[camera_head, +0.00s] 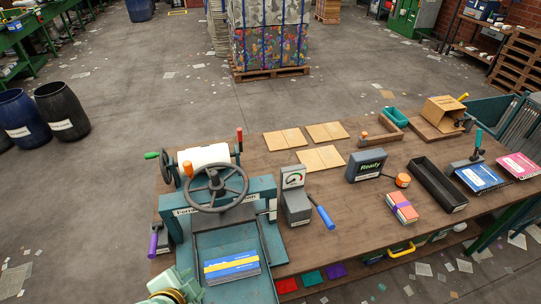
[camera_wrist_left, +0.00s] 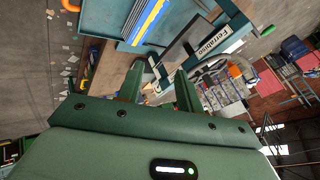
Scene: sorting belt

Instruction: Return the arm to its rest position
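My left gripper (camera_wrist_left: 159,72) shows in the left wrist view with its two dark green fingers apart and nothing between them. In the head view, a pale green part of my left arm (camera_head: 172,284) is at the bottom edge, left of the press tray; its fingers cannot be made out there. A blue stack with a yellow stripe (camera_head: 232,266) lies on the blue tray (camera_head: 215,240) of the press; it also shows in the left wrist view (camera_wrist_left: 148,22), beyond the fingers. My right gripper is not in either view.
The teal press with a handwheel (camera_head: 216,187) stands at the table's left end. A scale (camera_head: 296,203), a display box (camera_head: 366,165), a strapped orange bundle (camera_head: 402,207), a long black tray (camera_head: 437,184) and notebooks (camera_head: 480,178) occupy the wooden table.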

